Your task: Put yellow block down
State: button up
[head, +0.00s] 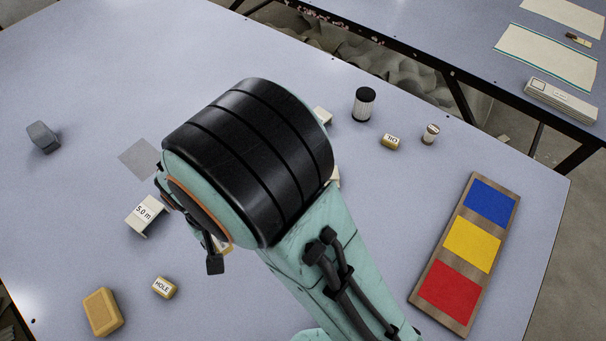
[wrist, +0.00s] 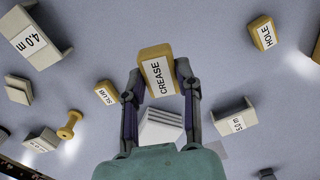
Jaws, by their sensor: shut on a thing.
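In the wrist view my gripper (wrist: 160,82) is shut on a yellow block (wrist: 157,60) labelled CREASE, with one finger on each side of it. The block is above or on the grey-blue table; I cannot tell whether it touches the surface. In the head view my arm covers most of the gripper, and only a dark finger part (head: 214,262) shows below the wrist. The held block is mostly hidden there. A board (head: 424,297) with blue, yellow and red squares lies at the right of the table in the head view.
A yellow HOLE block (head: 164,287), a yellow sponge-like block (head: 103,311) and a 5.0 m block (head: 146,211) stand at the left. A black-topped cylinder (head: 364,104) and small pieces stand behind my arm. A SLUB block (wrist: 107,93) is left of my fingers. The table's upper left is mostly clear.

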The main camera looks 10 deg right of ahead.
jog(key=w+d+r+m, duration=0.1)
jog(key=d+m, duration=0.6)
jog(key=d, duration=0.6)
jog(key=w+d+r+m, duration=0.2)
jog(key=d+m, duration=0.5)
jog(key=d, duration=0.7)
jog(key=s+d+r+m, duration=0.1)
jog(key=s+d+m, duration=0.4)
jog(key=s+d, duration=0.3)
jog(key=s+d+r+m, duration=0.1)
jog(key=s+d+m, duration=0.45)
jog(key=d, duration=0.45)
send_over(485, 246)
jog(key=f, duration=0.9)
jog(key=shift+s+a+f, duration=0.15)
jog(key=shift+a+f, duration=0.1)
jog(key=shift+a, duration=0.1)
jog(key=shift+d+f, duration=0.35)
jog(key=shift+f, duration=1.6)
